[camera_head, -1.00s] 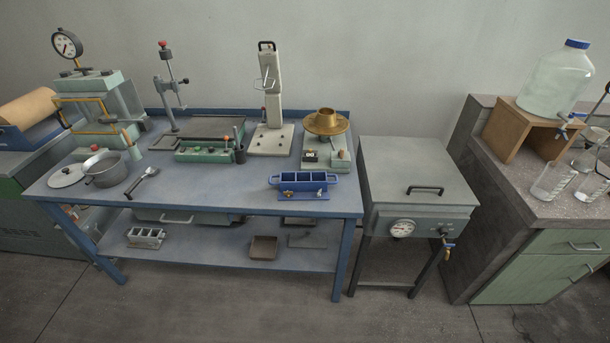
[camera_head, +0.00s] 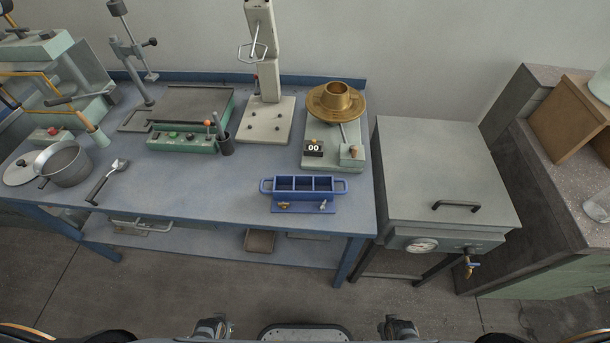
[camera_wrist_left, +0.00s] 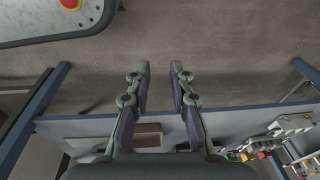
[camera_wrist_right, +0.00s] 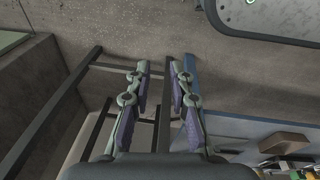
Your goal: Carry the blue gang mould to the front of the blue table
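The blue gang mould (camera_head: 304,187) sits upright near the front right of the blue table (camera_head: 215,180) in the head view. It has open compartments, a looped handle at each end and brass-coloured fittings on its base plate. My left gripper shows in the head view (camera_head: 212,328) at the bottom edge; its fingers are apart and empty in the left wrist view (camera_wrist_left: 159,75). My right gripper (camera_head: 398,328) is also at the bottom edge; its fingers are apart and empty in the right wrist view (camera_wrist_right: 167,75). Both are well short of the mould.
Behind the mould stands a scale with a brass bowl (camera_head: 336,102). A grey lidded cabinet (camera_head: 440,180) is right of the table. A pot (camera_head: 63,163) and a scoop (camera_head: 107,181) lie at the left. The tabletop left of the mould is clear.

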